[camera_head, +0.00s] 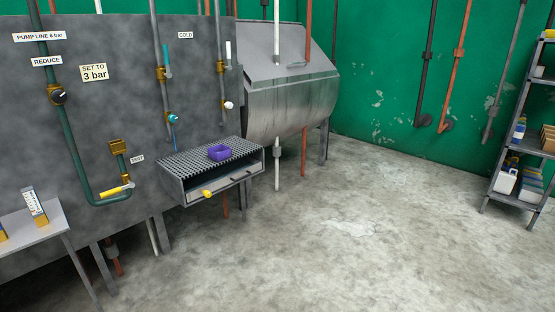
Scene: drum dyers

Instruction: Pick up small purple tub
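The small purple tub (219,152) sits upright on the perforated top of a grey metal shelf unit (173,187) fixed to the front of the grey machine wall. It looks open at the top; I cannot tell whether anything is inside. Neither of my grippers shows in the head view.
A side table (30,224) stands at left, a loaded rack (515,200) at right. The concrete floor (340,230) between is clear.

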